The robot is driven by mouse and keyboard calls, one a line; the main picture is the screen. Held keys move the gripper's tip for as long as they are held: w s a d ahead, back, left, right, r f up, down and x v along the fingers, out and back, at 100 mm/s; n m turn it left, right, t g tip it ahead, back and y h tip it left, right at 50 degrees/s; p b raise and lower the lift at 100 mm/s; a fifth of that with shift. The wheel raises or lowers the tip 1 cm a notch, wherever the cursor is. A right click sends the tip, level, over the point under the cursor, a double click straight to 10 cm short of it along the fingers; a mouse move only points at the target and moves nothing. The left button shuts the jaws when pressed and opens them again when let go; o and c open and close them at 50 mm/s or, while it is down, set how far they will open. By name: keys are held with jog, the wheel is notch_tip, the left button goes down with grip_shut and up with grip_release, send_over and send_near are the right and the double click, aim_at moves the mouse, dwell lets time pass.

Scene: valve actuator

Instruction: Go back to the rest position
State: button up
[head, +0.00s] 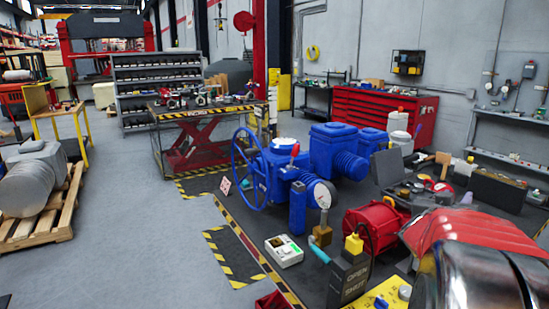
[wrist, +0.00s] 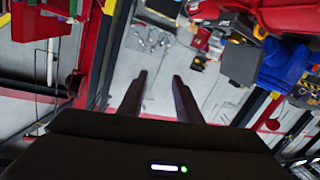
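My gripper (wrist: 158,82) shows in the wrist view with its two dark fingers apart. I cannot make out my gripper in the head view. The blue valve actuator (head: 335,150) with its blue handwheel (head: 247,168) stands on the dark bench right of centre in the head view. Blue parts (wrist: 285,65) also show at the right of the wrist view, well away from the fingers; the view is tilted.
A wooden pallet (head: 45,222) with grey machinery is at left. Grey floor (head: 140,230) between is clear. Red structure (wrist: 95,50) flanks the wrist view.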

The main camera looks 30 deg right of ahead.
jog(key=w+a+f+n+t+y, duration=0.25)
jog(key=w+a+y, duration=0.2)
jog(key=a, duration=0.65)
jog(key=w+a+f+n+t+y, duration=0.1)
jog(key=w+a+n+t+y, duration=0.3)
jog(key=a, duration=0.7)
jog(key=w+a+f+n+g+y, duration=0.1)
jog(key=w+a+f+y, duration=0.3)
jog(key=a, duration=0.7)
jog(key=s+a+f+n+g+y, duration=0.1)
jog(key=s+a, duration=0.2)
jog(key=a, duration=0.4)
jog(key=s+a+f+n+g+y, duration=0.1)
jog(key=s+a+n+y, duration=0.1)
jog(key=a, duration=0.5)
jog(key=s+a+f+g, duration=0.1)
jog(key=s+a+f, duration=0.1)
jog(key=s, duration=0.3)
jog(key=s+a+f+n+g, duration=0.1)
jog(key=s+a+f+g, duration=0.1)
jog(key=s+a, duration=0.2)
jog(key=shift+s+a+f+y, duration=0.35)
jog(key=shift+s+y, duration=0.1)
jog(key=shift+s, duration=0.3)
jog(key=shift+s+n, duration=0.15)
jog(key=shift+n, duration=0.1)
